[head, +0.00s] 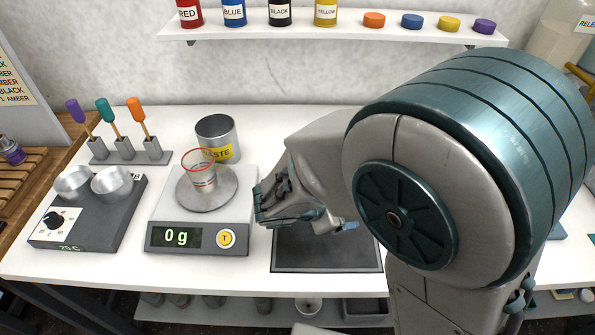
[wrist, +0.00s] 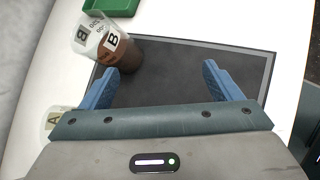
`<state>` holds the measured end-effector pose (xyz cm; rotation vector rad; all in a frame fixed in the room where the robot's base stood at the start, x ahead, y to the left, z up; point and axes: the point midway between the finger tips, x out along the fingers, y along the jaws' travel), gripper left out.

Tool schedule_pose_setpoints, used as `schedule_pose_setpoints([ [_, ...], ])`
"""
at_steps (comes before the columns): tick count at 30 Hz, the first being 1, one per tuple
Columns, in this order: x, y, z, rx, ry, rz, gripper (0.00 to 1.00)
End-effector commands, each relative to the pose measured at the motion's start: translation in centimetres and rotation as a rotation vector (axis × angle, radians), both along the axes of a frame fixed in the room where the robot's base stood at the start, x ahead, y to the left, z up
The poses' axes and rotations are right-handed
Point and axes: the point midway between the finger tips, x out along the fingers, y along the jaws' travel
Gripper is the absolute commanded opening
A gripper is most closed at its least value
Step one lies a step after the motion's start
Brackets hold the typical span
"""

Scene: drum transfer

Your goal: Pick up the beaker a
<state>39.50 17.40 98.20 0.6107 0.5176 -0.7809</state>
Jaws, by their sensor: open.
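A clear beaker marked A (wrist: 54,120) shows at the lower left of the wrist view, beside my gripper's left side and partly hidden by its body. A second beaker, marked B (wrist: 108,48), holds dark brown contents near the mat's edge. In the head view, a clear beaker with a red rim (head: 199,172) stands on the scale; I cannot read its label or tell whether it is A. My gripper (head: 303,216) is right of the scale, over the dark mat. In the wrist view its blue fingers (wrist: 162,84) are spread, with nothing between them.
The scale (head: 160,212) reads 0 g, with a metal waste can (head: 216,133) behind it. A hot plate (head: 112,215) and a tool rack (head: 128,152) stand left. The dark mat (head: 325,256) is under my gripper. A green tray (wrist: 112,6) shows in the wrist view.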

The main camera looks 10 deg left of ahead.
Motion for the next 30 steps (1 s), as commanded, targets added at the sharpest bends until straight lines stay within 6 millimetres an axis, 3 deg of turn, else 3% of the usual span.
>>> schedule_pose_setpoints([
  [1, -0.2, 2.4, 0.0, -0.070, -0.008, 0.114, 0.85],
  [6, -1.1, 9.0, -0.4, -0.274, -0.056, 0.444, 0.85],
  [12, -2.6, 13.9, -0.7, -0.415, -0.107, 0.668, 0.85],
  [17, -2.4, 14.9, -1.1, -0.451, -0.121, 0.721, 0.85],
  [30, 4.4, 13.8, -3.9, -0.452, -0.121, 0.722, 0.85],
])
